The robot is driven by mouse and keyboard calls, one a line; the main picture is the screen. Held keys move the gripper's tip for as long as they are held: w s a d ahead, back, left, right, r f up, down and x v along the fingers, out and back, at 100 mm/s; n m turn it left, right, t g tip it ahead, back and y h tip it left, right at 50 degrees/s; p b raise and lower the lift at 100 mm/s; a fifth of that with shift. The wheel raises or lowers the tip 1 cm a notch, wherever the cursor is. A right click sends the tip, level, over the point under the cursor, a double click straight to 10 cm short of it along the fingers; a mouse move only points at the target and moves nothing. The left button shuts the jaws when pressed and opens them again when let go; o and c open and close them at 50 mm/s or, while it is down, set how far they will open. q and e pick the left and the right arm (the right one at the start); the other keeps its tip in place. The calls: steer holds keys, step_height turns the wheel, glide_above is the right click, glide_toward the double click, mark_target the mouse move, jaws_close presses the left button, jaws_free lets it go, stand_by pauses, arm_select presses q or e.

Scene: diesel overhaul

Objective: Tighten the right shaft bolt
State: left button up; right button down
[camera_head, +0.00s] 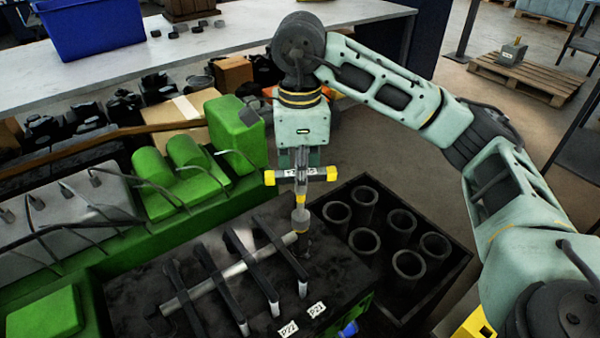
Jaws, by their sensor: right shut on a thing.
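My right gripper (299,158) points straight down and is shut on a T-handled tool (301,198) with yellow ends on its crossbar. The tool stands upright. Its lower end is over the right end of the grey shaft (225,278), beside the dark block there; I cannot tell whether it sits on a bolt, as the right shaft bolt is hidden or too small to make out. The shaft lies slanted across the dark engine top (130,300), with several dark bars (238,247) crossing it. My left gripper is not in view.
A black crate (455,262) with several upright cylinder sleeves (403,220) stands just right of the engine. The green engine parts (180,165) rise on the left. Small labels (288,329) lie at the front. A bench (240,35) with a blue bin (92,24) is behind.

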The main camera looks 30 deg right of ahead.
steer(key=shift+f, duration=0.3)
steer(key=shift+r, duration=0.1)
steer(key=m, duration=0.4)
steer(key=shift+m, duration=0.4)
steer(key=m+p, duration=0.1)
steer(key=m, duration=0.7)
steer(key=shift+m+p, duration=0.3)
steer(key=shift+m, duration=0.1)
steer(key=m, duration=0.4)
steer(key=shift+p, duration=0.35)
steer(key=m, duration=0.3)
steer(key=shift+m+p, duration=0.35)
steer(key=shift+m, duration=0.05)
steer(key=m+p, duration=0.1)
steer(key=m, duration=0.2)
steer(key=shift+m, duration=0.4)
steer(key=m+p, duration=0.1)
steer(key=m, duration=0.4)
arm_select(q)
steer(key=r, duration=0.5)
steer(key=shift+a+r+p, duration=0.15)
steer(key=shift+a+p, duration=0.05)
steer(key=shift+p, duration=0.15)
arm_select(e)
steer(key=m, duration=0.3)
